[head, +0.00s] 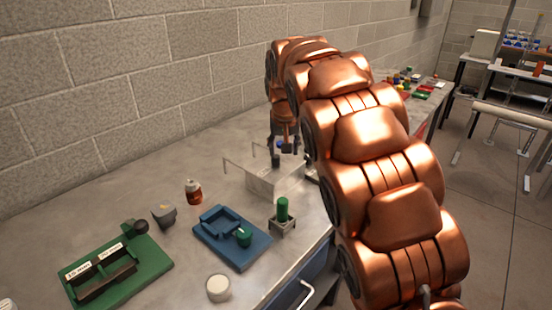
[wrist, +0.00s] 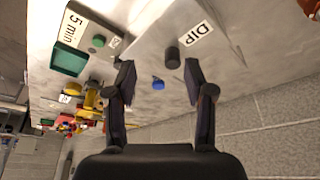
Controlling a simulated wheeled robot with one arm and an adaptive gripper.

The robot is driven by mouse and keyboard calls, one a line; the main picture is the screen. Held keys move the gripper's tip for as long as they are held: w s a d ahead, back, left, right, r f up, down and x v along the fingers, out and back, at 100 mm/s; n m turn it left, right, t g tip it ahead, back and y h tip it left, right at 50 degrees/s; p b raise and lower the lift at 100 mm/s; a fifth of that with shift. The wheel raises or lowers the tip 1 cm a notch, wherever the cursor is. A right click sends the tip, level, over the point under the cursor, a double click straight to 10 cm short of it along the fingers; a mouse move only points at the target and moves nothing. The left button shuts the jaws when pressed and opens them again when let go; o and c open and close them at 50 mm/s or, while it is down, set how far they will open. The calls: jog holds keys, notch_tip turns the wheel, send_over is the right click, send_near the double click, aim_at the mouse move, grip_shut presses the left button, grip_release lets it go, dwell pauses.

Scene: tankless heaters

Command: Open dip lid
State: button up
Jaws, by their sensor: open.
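The dip lid is a pale grey plate with a white DIP label (wrist: 196,35) and a dark round knob (wrist: 172,57) in the wrist view. In the head view a pale grey box (head: 268,183) stands on the bench under my gripper (head: 284,152), with thin metal handles at its side. My gripper also shows in the wrist view (wrist: 158,78); its two fingers are spread and nothing is held between them. The knob appears between and ahead of the fingertips, apart from them. Whether the lid is shut is not clear.
A small blue item (wrist: 158,84) shows behind the knob. A "5 min" panel (wrist: 75,30) with a green inset is at the left. On the bench are a blue fixture (head: 225,240), a green holder (head: 120,270), a brown bottle (head: 194,192) and a white round jar (head: 218,288). A block wall is behind.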

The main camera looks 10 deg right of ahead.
send_near(276, 156)
notch_tip(276, 156, down, 3)
jog(key=shift+t, duration=0.3)
jog(key=shift+w+p+x, duration=0.1)
jog(key=shift+p+x, duration=0.35)
jog(key=shift+x, duration=1.4)
jog(key=shift+w+p+x, duration=0.15)
jog(key=shift+p+x, duration=0.25)
jog(key=shift+x, duration=1.5)
jog(key=shift+r, duration=0.1)
jog(key=shift+s, duration=0.1)
jog(key=shift+c, duration=0.3)
grip_shut()
